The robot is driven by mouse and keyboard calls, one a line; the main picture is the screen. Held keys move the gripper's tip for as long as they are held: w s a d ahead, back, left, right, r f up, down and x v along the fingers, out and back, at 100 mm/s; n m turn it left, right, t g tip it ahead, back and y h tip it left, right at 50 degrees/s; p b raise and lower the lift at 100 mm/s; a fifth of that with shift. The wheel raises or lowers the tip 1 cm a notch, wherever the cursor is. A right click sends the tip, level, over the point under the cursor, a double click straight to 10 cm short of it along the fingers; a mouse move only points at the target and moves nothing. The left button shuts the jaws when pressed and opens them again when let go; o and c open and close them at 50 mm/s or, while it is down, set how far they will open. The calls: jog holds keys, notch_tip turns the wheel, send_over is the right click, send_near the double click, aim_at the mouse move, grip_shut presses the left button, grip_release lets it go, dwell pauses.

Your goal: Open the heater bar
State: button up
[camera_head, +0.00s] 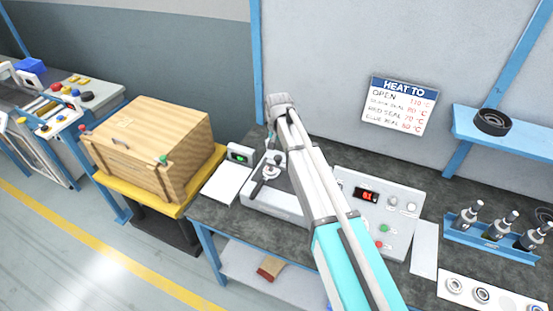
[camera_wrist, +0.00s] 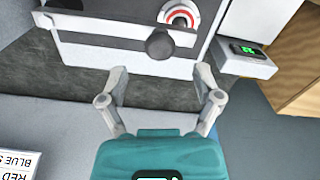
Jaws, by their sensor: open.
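The sealing device (camera_head: 275,201) sits on the bench, a pale box with a black-handled lever (camera_head: 258,187) on top; my arm hides its right part. I cannot tell for certain which part is the heater bar. A red and white ring (camera_wrist: 181,17) shows beside the knob. My gripper (camera_wrist: 160,76) is open and empty, its fingertips apart and short of the knob, which appears between and ahead of them.
A small box with a green display (camera_head: 239,154) and a white sheet (camera_head: 228,184) are left of the device. A control panel (camera_head: 395,222) with a red display is right. A wooden crate (camera_head: 130,140) stands left; a rack (camera_head: 487,240) with tools is far right.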

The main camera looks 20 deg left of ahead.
aim_at(278, 157)
jog(key=shift+f+b, duration=1.35)
jog(key=shift+f, duration=0.35)
